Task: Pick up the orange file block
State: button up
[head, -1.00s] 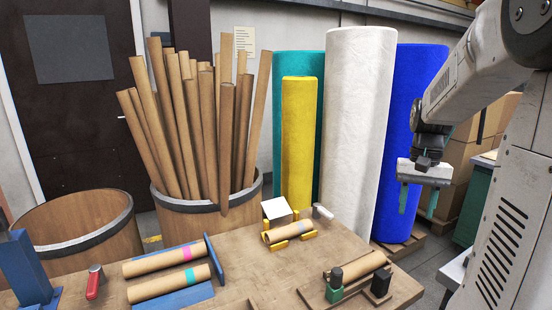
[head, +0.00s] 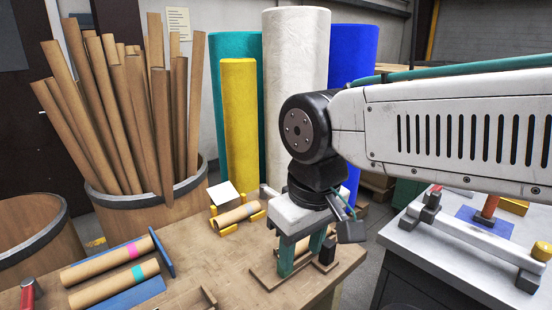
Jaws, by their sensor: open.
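My gripper (head: 301,257) is open, with teal fingers pointing down over the wooden cradle board (head: 262,277) on the workbench. It covers much of the cradle and its roll; I cannot tell whether it touches them. I see no certain orange file block. An orange upright piece (head: 489,206) stands on a blue pad on the grey table at right, and an amber block (head: 514,206) lies behind it. I cannot tell whether either is the file block.
The wooden workbench (head: 190,255) holds tan rolls (head: 108,262) at left and a roll in yellow holders (head: 237,215). Tall felt rolls (head: 297,75) and a barrel of tubes stand behind. The grey table (head: 440,250) carries a rail-like fixture (head: 475,240). A floor gap separates the two tables.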

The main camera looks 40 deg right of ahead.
aim_at(485, 218)
jog(key=z, duration=1.85)
jog(key=k, duration=0.2)
jog(key=z, duration=0.1)
jog(key=i, duration=0.3)
jog(key=u, duration=0.05)
